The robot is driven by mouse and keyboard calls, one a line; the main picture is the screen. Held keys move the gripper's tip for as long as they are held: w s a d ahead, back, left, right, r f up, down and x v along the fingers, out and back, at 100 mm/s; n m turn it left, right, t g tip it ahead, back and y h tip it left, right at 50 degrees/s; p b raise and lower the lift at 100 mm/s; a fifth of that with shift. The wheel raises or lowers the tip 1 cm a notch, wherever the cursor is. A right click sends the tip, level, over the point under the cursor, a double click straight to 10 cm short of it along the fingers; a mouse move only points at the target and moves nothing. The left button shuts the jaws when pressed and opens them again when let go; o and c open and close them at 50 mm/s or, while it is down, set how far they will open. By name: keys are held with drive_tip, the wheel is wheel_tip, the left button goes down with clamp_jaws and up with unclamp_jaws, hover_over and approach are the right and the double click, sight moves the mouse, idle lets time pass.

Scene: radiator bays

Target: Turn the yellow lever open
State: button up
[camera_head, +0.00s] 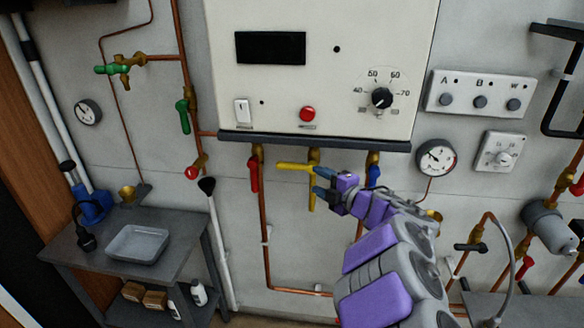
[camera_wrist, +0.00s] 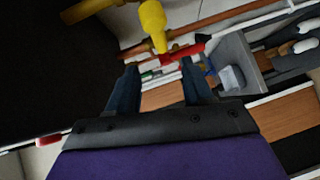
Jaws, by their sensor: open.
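My gripper (camera_head: 320,183) is open just right of and below the lever's valve in the head view. In the wrist view my gripper (camera_wrist: 160,70) has its two fingers apart with nothing held between them. I cannot tell whether a finger touches the lever or its valve.
A red lever (camera_head: 254,175) hangs down on the copper pipe to the left, and a blue lever (camera_head: 374,176) hangs to the right, close to my gripper. The boiler (camera_head: 280,85) overhangs the valves. A grey bench (camera_head: 185,250) with a tray stands at the lower left.

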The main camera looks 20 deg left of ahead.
sight(294, 169)
drive_tip(key=b+x, duration=0.1)
drive_tip(key=x, duration=0.7)
drive_tip(key=shift+s+a, duration=0.1)
drive_tip(key=shift+s, duration=0.15)
drive_tip(key=shift+w+a+f, duration=0.1)
drive_tip(key=shift+w+a, duration=0.1)
drive_tip(key=shift+w, duration=0.1)
drive_tip(key=shift+x, duration=2.55)
clamp_jaws()
